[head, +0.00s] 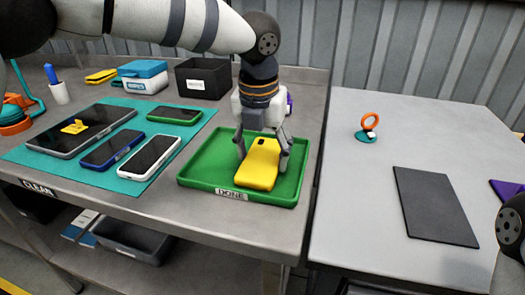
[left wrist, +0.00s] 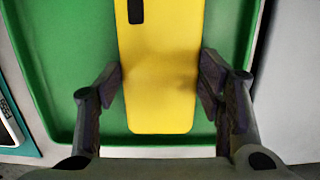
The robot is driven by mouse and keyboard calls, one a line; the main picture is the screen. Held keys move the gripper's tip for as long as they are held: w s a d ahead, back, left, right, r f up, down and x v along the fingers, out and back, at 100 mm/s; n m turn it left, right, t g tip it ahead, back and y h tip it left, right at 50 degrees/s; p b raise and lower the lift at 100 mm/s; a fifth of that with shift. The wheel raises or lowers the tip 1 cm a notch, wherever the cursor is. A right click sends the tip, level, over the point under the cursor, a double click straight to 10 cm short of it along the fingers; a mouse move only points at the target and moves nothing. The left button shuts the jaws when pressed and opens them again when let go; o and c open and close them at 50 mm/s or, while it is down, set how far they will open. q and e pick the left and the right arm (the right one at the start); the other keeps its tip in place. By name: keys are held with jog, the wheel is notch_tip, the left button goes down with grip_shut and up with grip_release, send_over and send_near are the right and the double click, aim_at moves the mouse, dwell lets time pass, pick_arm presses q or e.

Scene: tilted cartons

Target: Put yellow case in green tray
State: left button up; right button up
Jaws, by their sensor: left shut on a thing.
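The yellow case (head: 258,165) is over the floor of the green tray (head: 195,178), which bears a "DONE" label on its front wall. My left gripper (head: 264,158) comes down from above with one finger on each long side of the case, shut on it. In the left wrist view the yellow case (left wrist: 160,75) lies between the two fingers (left wrist: 161,85), with the green tray (left wrist: 60,60) beneath and around it. I cannot tell whether the case touches the tray floor. Of my right arm only a part shows at the right edge; its gripper is not visible.
Left of the tray, a teal mat (head: 70,163) holds a tablet (head: 82,128) and several phones. Behind are a black bin (head: 203,80) and a blue-lidded white box (head: 143,78). On the right table lie a dark pad (head: 434,205) and an orange ring stand (head: 368,128).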

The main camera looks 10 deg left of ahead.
aim_at(260, 164)
pick_arm(q)
jog(key=shift+f, duration=0.1)
jog(key=o, duration=1.2)
jog(key=r, duration=0.4)
jog(key=s+r, duration=0.1)
jog(key=r, duration=0.3)
jog(key=s+r, duration=0.1)
jog(key=r, duration=0.3)
